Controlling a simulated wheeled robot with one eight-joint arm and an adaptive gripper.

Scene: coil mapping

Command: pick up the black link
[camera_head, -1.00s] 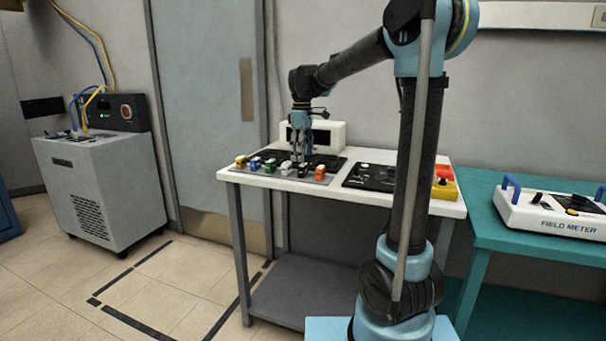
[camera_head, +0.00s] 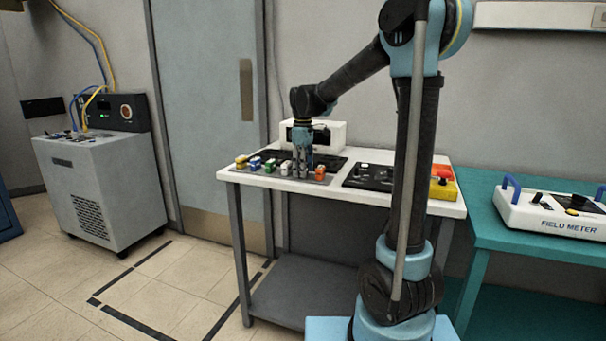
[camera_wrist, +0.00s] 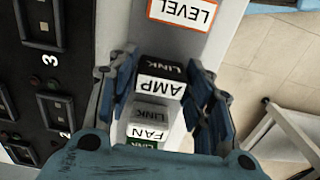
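The black link (camera_wrist: 162,70), with a white AMP label, sits between the two fingers of my gripper (camera_wrist: 162,62) in the wrist view. The fingers are apart, one on each side of it, with a narrow gap at the left; contact at the right finger is hard to tell. In the head view my gripper (camera_head: 302,172) points straight down over the row of links at the table's front, and it largely hides the black link there.
A grey FAN link (camera_wrist: 148,115) stands right beside the black one. An orange LEVEL link (camera_wrist: 183,12) lies on the other side. A black numbered panel (camera_wrist: 45,75) is at the left. The white table (camera_head: 400,200) also bears a red-topped yellow box (camera_head: 443,185).

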